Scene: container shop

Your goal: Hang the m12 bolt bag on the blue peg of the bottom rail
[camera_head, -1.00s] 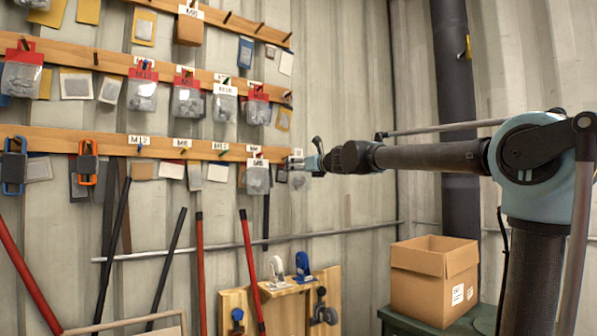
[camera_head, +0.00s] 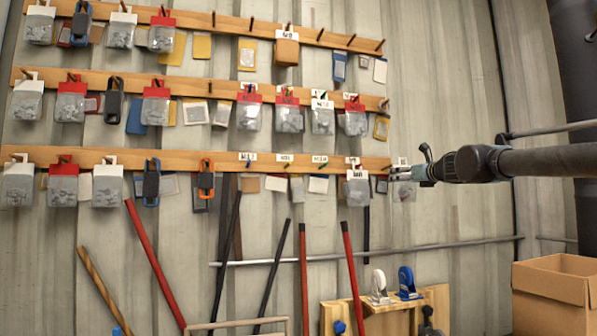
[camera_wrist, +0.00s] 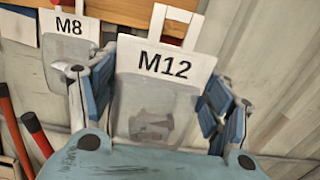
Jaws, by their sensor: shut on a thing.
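My gripper (camera_head: 401,171) is shut on the M12 bolt bag (camera_head: 403,190), at the right end of the bottom rail (camera_head: 215,160). In the wrist view the bag (camera_wrist: 150,108) is a clear pouch with grey bolts, a white M12 header and a hanging loop, between my blue-padded fingers (camera_wrist: 160,92). The blue peg (camera_head: 248,164) is on the bottom rail at the M12 label, well left of my gripper. It looks empty. Whether the held bag touches the rail end is unclear.
An M8 bag (camera_wrist: 70,52) hangs just left of my gripper; it also shows in the head view (camera_head: 357,188). An orange-framed tool (camera_head: 206,178) hangs left of the blue peg. Red and black poles lean below. A cardboard box (camera_head: 550,290) stands at lower right.

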